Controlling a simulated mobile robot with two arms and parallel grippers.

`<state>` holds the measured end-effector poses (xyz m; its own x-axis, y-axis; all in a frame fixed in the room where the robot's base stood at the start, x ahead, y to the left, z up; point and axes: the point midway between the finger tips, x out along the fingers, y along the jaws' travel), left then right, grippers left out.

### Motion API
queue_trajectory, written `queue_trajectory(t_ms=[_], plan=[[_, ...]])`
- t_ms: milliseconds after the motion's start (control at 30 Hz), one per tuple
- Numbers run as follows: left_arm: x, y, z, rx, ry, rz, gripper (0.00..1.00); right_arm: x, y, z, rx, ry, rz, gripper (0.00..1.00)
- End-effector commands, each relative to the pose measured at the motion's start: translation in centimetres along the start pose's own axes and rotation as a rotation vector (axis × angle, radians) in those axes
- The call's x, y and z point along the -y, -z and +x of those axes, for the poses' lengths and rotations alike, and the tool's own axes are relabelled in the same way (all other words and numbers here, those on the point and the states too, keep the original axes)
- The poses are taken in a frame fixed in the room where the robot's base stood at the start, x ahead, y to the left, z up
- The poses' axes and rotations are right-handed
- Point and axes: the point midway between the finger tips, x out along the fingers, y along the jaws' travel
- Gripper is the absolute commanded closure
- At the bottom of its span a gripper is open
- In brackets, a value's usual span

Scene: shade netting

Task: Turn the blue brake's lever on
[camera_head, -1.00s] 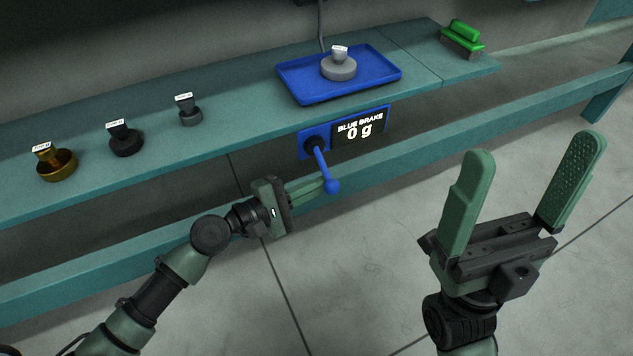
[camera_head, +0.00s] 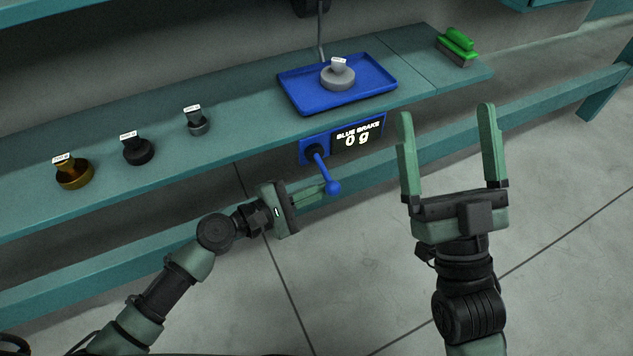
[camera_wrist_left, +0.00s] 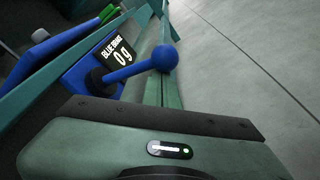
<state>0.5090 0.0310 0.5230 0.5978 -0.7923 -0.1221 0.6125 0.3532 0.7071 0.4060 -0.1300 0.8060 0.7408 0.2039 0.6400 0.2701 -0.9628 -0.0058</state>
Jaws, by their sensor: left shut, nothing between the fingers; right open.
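The blue brake (camera_head: 316,150) is a blue box on the bench's front edge, with a display reading "BLUE BRAKE 0 g" (camera_head: 358,137). Its blue lever (camera_head: 325,175) slants down and slightly right from a dark hub and ends in a ball knob (camera_head: 333,188). My left gripper (camera_head: 318,191) is shut with nothing in it, its fingertips beside the knob at its left. In the left wrist view the knob (camera_wrist_left: 164,58) appears just over the shut fingers (camera_wrist_left: 158,80); contact cannot be told. My right gripper (camera_head: 446,125) is open and empty, right of the display.
A blue tray (camera_head: 295,94) with a grey weight (camera_head: 338,78) stands on the bench (camera_head: 235,130) above the brake. Several labelled weights stand at the left, including a brass one (camera_head: 74,176). A green-handled brush (camera_head: 457,46) lies at the right. A rail (camera_head: 550,88) runs below.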

Motion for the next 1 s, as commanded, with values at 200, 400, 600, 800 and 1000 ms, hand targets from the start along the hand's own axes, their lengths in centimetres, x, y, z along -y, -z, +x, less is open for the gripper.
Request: queue_trajectory(t_ms=[200,400,600,800,1000], plan=[[-0.6,-1.2,-0.1,0.003,0.015,-0.093,1.0,-1.1,-7.8,-1.8,0.461,-0.022,-0.018,0.1],[-0.8,-1.8,-0.2,0.003,0.031,-0.176,1.0,-2.2,-13.5,-7.4,0.877,-0.048,-0.027,0.1],[-1.2,-2.3,-0.3,0.004,0.045,-0.259,1.0,-3.2,-16.1,-15.2,1.286,-0.077,-0.028,0.1],[-1.5,-2.8,-0.4,0.003,0.058,-0.338,1.0,-3.7,-15.1,-23.7,1.675,-0.11,-0.021,0.1],[-1.9,-3.2,-0.5,0.003,0.071,-0.413,1.0,-3.8,-12.0,-29.8,1.968,-0.136,-0.01,0.1]])
